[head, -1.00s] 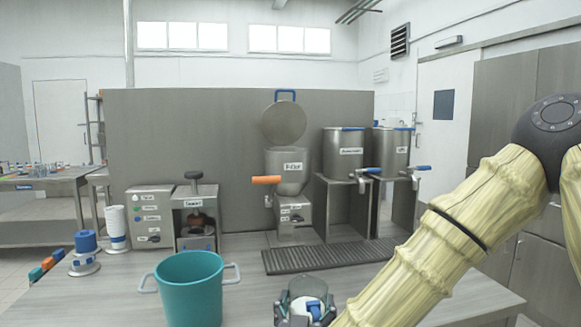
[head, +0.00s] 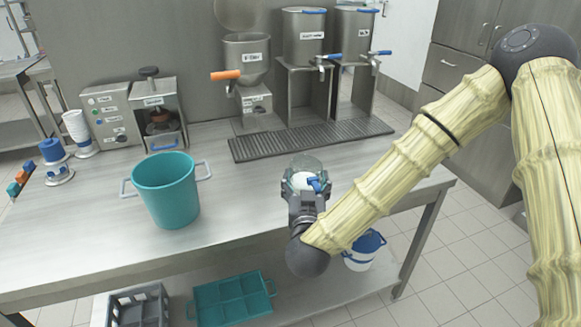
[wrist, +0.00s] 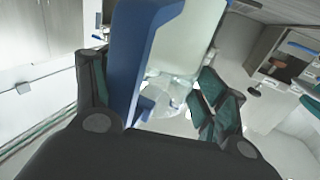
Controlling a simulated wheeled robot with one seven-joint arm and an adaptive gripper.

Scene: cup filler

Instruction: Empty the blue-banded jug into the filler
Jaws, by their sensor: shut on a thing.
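My gripper (head: 305,195) is shut on the blue handle of a clear jug (head: 306,165), above the table's front edge. White shows inside or behind its clear wall. In the wrist view the blue handle (wrist: 138,60) stands between the fingers, with the pale see-through jug wall (wrist: 190,45) beyond. I cannot make out a blue band on it. The steel filler (head: 246,58), a hopper with an orange lever, stands at the back of the table, up and left of my gripper and apart from the jug. Its round lid (head: 236,10) is raised behind it.
A teal bucket (head: 167,190) stands left of my gripper. A dark drip grate (head: 310,139) lies before two steel urns (head: 303,38) (head: 355,35) on stands. Bare tabletop surrounds the jug.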

